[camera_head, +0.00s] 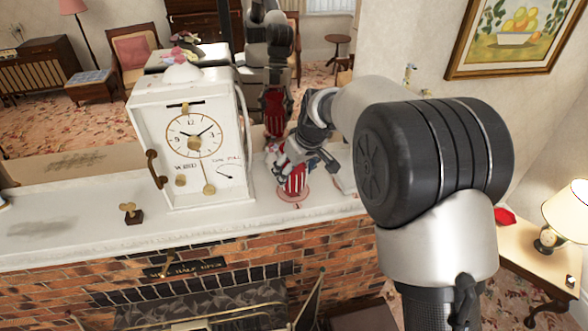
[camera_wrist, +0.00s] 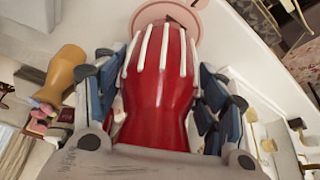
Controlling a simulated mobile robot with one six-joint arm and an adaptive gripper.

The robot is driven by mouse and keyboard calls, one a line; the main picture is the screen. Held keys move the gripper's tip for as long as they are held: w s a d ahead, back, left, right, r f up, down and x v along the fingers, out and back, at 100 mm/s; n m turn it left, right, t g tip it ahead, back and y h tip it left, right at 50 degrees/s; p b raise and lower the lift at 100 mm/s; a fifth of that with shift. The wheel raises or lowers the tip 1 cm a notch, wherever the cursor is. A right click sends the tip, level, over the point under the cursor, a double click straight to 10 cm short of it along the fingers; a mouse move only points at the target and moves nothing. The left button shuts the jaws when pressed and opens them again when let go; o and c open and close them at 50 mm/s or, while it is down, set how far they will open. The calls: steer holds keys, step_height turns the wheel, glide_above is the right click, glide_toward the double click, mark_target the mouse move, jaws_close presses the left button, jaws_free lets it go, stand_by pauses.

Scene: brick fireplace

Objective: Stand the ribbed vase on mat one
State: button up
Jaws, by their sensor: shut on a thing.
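The ribbed vase (camera_head: 291,181) is red with white ribs and is on or just above a round pink mat (camera_head: 295,202) on the mantel, right of the white clock. My gripper (camera_head: 301,162) is around the vase from above and behind. In the wrist view, my gripper (camera_wrist: 160,85) is shut on the vase (camera_wrist: 158,100), with a finger on each side. The pink mat (camera_wrist: 211,24) shows past the vase's far end. I cannot tell whether the vase's base touches it.
A large white clock (camera_head: 190,140) stands close left of the vase. A brass key-like piece (camera_head: 131,213) sits farther left on the mantel (camera_head: 70,225). The mantel's front edge drops to brick. A mirror behind reflects my arm and the vase. An orange-yellow object (camera_wrist: 66,72) shows in the wrist view.

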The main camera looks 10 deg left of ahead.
steer(key=shift+r, duration=0.1)
steer(key=o, duration=1.4)
steer(key=shift+f, duration=0.25)
steer(key=shift+r, duration=0.15)
